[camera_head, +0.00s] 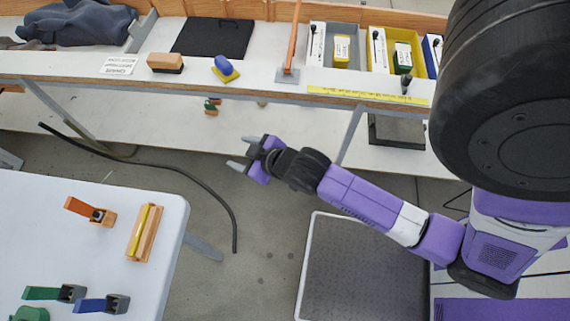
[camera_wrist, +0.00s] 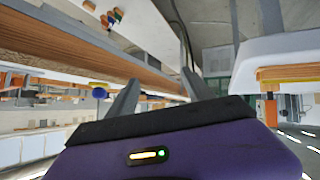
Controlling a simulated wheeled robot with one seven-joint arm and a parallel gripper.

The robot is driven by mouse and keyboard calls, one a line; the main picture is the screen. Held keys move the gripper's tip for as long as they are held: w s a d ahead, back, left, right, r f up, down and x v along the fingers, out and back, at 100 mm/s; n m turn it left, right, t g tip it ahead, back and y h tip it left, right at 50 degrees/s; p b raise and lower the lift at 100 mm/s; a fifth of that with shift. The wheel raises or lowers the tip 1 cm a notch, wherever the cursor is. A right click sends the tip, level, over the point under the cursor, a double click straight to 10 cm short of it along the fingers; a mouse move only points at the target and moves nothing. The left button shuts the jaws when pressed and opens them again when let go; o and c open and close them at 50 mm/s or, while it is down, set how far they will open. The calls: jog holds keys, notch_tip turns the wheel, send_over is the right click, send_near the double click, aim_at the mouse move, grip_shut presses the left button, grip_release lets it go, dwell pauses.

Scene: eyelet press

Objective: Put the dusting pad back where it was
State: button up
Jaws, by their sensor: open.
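A yellow pad with a blue knob (camera_head: 224,66), which looks like the dusting pad, rests on the white bench (camera_head: 200,91) near its front edge. It sits between a wooden-backed brush and a grey-footed orange post. A blue knob (camera_wrist: 99,92), apparently the same pad's, shows at left in the wrist view. My gripper (camera_head: 241,153) is open and empty over the floor gap in front of the bench, apart from the pad. Its two fingers also show in the wrist view (camera_wrist: 161,77), with nothing between them.
The brush (camera_head: 165,62), a label card (camera_head: 119,65), a black mat (camera_head: 213,38) and an orange post (camera_head: 292,40) occupy the bench. Bins (camera_head: 384,66) stand at right. A white table (camera_head: 60,215) with hand tools is at lower left. A black hose (camera_head: 180,172) crosses the gap.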

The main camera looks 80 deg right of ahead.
jog(key=s+a+r+n+t+y, duration=0.2)
jog(key=s+a+r+t+y, duration=0.2)
jog(key=s+a+r, duration=1.1)
jog(key=shift+a+r+t+y, duration=0.3)
jog(key=shift+a+r+t, duration=0.2)
jog(key=shift+a+r, duration=0.2)
jog(key=shift+f, duration=0.15)
